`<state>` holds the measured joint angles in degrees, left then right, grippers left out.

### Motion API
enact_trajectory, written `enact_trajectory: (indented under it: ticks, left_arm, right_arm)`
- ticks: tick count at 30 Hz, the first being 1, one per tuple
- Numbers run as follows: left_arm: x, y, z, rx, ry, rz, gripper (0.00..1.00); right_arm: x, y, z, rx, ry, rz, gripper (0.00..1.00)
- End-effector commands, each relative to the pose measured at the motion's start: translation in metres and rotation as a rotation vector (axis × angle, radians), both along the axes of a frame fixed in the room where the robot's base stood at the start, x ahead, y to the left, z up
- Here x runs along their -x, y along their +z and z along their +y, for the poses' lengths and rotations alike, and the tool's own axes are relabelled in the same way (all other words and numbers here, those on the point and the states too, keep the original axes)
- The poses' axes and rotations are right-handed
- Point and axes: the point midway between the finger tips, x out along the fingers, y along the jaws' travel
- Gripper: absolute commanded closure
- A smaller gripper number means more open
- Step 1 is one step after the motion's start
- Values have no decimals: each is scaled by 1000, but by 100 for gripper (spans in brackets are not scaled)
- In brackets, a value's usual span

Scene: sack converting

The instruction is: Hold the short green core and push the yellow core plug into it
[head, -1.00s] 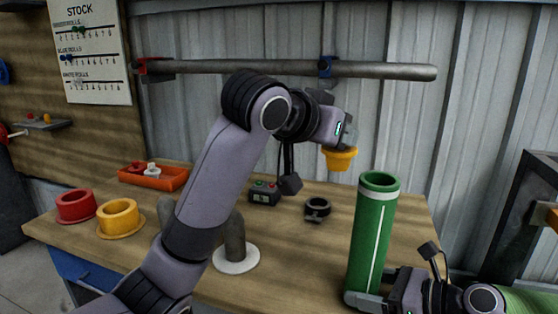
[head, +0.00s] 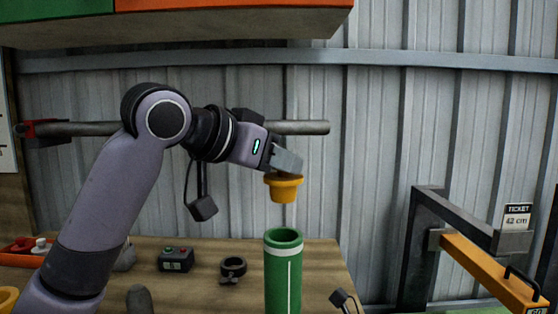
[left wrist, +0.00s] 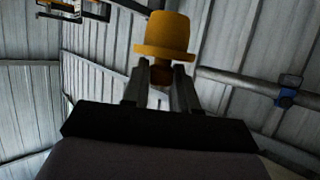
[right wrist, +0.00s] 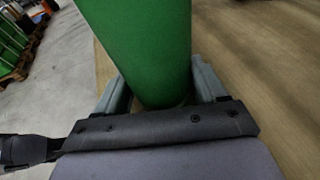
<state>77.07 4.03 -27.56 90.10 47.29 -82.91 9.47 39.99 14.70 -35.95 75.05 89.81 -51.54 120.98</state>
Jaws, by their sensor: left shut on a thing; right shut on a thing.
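The short green core (head: 283,272) stands upright with its open top facing up; a pale line runs down its side. The yellow core plug (head: 284,189) hangs above the core's mouth, apart from it, narrow end down. My left gripper (head: 286,165) is shut on the plug from above; the plug also shows between the fingers in the left wrist view (left wrist: 165,38). My right gripper (right wrist: 160,92) is shut around the green core (right wrist: 145,45) in the right wrist view. In the head view the core's lower end and the right fingers are out of frame.
On the wooden table (head: 205,248) stand a small control box (head: 176,260) and a black ring clamp (head: 233,268), left of the core. A red-orange tray (head: 20,246) lies at far left. A yellow beam on a dark frame (head: 495,270) stands at right.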

Motion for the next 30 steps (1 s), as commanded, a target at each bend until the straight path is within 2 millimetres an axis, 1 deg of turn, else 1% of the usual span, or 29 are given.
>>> enact_trajectory:
  ticks: [30]
  left_arm:
    - [0, -61, 0, -1, 0, 1, 100]
  right_arm:
    - [0, 0, 0, 0, 0, 0, 46]
